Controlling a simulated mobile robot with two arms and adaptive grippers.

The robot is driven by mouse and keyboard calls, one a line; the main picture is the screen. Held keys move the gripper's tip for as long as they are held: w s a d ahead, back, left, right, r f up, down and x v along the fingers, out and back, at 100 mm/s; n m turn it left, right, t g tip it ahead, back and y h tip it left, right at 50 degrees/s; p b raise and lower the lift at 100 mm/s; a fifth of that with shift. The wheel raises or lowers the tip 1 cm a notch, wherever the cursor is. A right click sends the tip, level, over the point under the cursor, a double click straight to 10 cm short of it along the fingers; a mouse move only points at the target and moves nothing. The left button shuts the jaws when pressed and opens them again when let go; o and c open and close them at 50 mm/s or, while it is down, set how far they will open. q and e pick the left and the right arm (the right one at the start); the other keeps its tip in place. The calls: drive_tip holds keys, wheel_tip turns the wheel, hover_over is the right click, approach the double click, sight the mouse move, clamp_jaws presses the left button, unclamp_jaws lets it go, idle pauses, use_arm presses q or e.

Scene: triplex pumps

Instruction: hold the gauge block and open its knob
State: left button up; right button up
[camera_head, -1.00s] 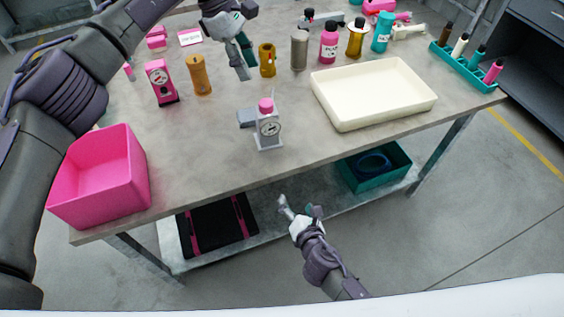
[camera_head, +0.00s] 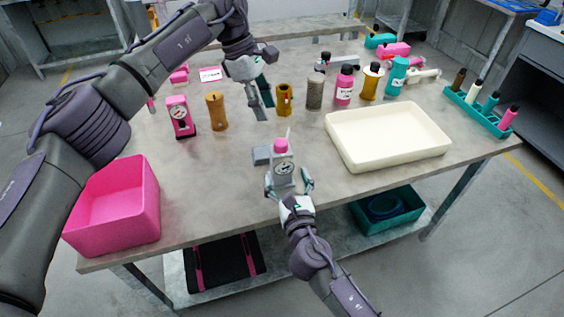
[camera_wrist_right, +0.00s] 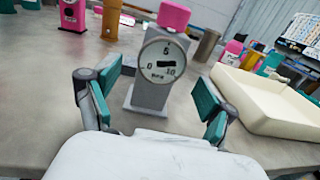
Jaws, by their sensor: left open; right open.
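The gauge block (camera_head: 283,172) is a grey upright block with a round dial and a pink knob (camera_head: 281,146) on top. It stands near the table's front edge. In the right wrist view the block (camera_wrist_right: 150,97) shows its dial facing me, with the pink knob (camera_wrist_right: 173,16) above. My right gripper (camera_head: 290,183) is open in front of the block, its fingers to either side in the picture; the wrist view shows gaps between the teal fingertips (camera_wrist_right: 157,100) and the block. My left gripper (camera_head: 262,98) is open and empty above the table, behind and left of the block.
A pink bin (camera_head: 115,215) stands at the front left. A cream tray (camera_head: 388,165) lies right of the block. A pink gauge block (camera_head: 180,118), bottles and cylinders stand behind. A teal rack (camera_head: 480,115) is at the right edge.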

sight(281, 161)
drive_tip(key=x, duration=0.6)
drive_tip(key=shift+w, duration=0.1)
